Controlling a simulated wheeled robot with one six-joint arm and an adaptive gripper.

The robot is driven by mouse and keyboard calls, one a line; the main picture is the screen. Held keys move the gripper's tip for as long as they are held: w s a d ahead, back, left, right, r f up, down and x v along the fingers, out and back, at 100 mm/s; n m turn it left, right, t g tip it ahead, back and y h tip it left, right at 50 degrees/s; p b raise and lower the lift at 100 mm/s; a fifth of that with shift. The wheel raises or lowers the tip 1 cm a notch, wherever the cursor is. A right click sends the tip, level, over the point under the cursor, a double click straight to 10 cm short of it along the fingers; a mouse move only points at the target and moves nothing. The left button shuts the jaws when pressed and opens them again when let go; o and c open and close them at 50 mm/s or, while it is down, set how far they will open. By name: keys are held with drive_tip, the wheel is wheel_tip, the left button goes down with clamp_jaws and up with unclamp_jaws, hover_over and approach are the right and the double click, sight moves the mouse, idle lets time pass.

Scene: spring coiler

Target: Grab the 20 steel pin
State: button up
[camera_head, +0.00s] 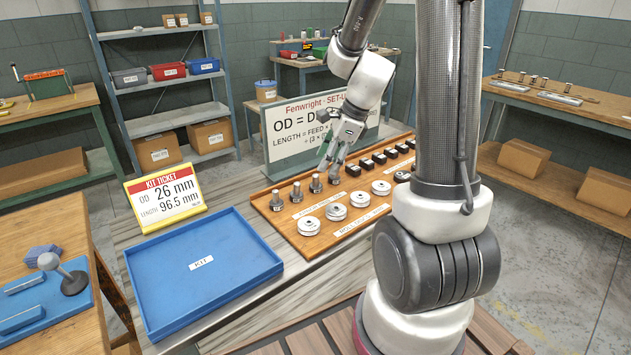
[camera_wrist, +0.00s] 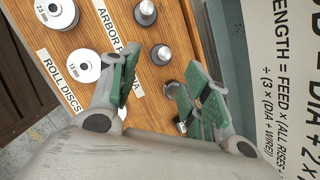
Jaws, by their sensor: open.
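Several upright steel pins stand in a row on the wooden board (camera_head: 262,204). In the head view, the pins run from the left one (camera_head: 276,201) through the second pin (camera_head: 296,192) and third pin (camera_head: 315,184) to the right one (camera_head: 335,178). I cannot read which is the 20 pin. My gripper (camera_head: 331,163) is open, pointing down over the right end of the row. In the wrist view its green-padded fingers (camera_wrist: 160,66) are apart. A pin (camera_wrist: 161,54) shows between their tips; another (camera_wrist: 171,90) is partly hidden by the right finger.
White roll discs (camera_head: 335,212) and black blocks (camera_head: 366,164) share the board. An empty blue kit tray (camera_head: 262,258) lies to the left. A kit ticket (camera_head: 165,197) reads OD 26 mm, length 96.5 mm. A formula sign (camera_head: 290,135) stands close behind the board.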

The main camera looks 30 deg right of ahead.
sight(317, 175)
drive_tip(key=shift+m, duration=0.8)
drive_tip(key=x, duration=0.7)
drive_tip(key=shift+w+a+f, duration=0.2)
drive_tip(key=shift+w+f, duration=0.05)
drive_tip(key=shift+w, duration=0.15)
drive_tip(key=c, duration=1)
